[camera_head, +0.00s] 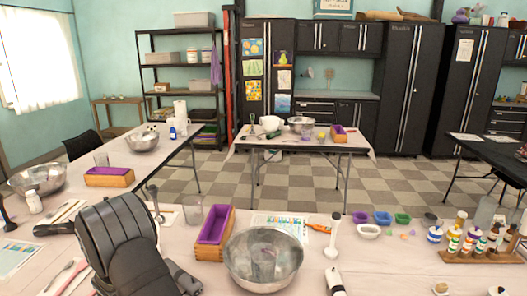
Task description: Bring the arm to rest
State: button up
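My dark grey arm rises at the lower left, over the front table (385,268). At its lower end, near the picture's bottom edge, a small part of my gripper (183,279) shows. The arm's own bulk hides most of the gripper, so I cannot see its fingers clearly or whether it holds anything. It is left of the large metal bowl (252,279) and in front of the wooden soap mold with a purple liner (228,220).
An immersion blender (156,204) and a glass beaker (192,210) stand close behind my arm. Small colored cups (382,218), a white bowl (369,232) and a rack of bottles (480,256) are on the right. Utensils (66,276) lie left of the arm.

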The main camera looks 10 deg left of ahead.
jog(key=shift+w+a+f, duration=0.1)
jog(key=shift+f, duration=0.55)
jog(key=shift+r, duration=1.4)
